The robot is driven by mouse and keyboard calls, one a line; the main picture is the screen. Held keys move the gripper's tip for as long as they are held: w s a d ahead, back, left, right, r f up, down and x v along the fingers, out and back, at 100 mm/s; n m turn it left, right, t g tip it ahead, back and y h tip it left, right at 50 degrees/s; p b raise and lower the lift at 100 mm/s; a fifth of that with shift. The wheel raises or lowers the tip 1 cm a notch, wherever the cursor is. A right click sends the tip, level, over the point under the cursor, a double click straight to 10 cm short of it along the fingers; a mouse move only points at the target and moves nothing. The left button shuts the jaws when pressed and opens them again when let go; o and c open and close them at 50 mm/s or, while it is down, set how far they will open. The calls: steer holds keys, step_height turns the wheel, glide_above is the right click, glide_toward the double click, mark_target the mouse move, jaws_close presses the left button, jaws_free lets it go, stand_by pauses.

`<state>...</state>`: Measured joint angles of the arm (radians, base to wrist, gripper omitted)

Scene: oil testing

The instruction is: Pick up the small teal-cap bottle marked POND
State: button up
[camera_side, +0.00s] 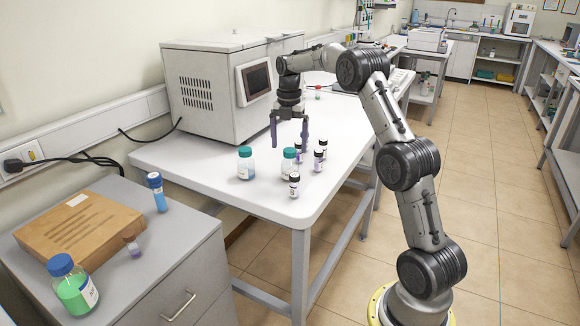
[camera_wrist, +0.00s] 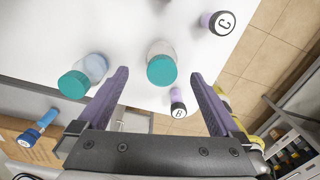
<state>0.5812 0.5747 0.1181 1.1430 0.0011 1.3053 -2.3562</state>
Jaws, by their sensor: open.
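Two teal-capped bottles stand upright on the white table in the side view, a left one (camera_side: 245,164) and a right one (camera_side: 289,164). The wrist view also shows the left bottle (camera_wrist: 84,74) and the right bottle (camera_wrist: 161,66). I cannot read POND on either. My gripper (camera_side: 289,142) points down above the right bottle, open and empty. In the wrist view its fingers (camera_wrist: 160,76) appear on either side of the right bottle's cap, with the left bottle outside the left finger. I cannot tell the exact height gap.
Several small dark-capped vials stand close by, including one at the table's front (camera_side: 294,186) and one marked B (camera_wrist: 178,102). A grey instrument box (camera_side: 215,90) stands behind. A lower cabinet at left holds a cardboard box (camera_side: 80,228), a blue-capped tube (camera_side: 159,195) and a green-liquid bottle (camera_side: 74,288).

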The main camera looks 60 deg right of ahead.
mark_target(290, 167)
step_height(290, 167, down, 9)
steer(key=shift+s+f, duration=0.1)
steer(key=shift+s, duration=0.05)
jaws_close()
stand_by(0.8)
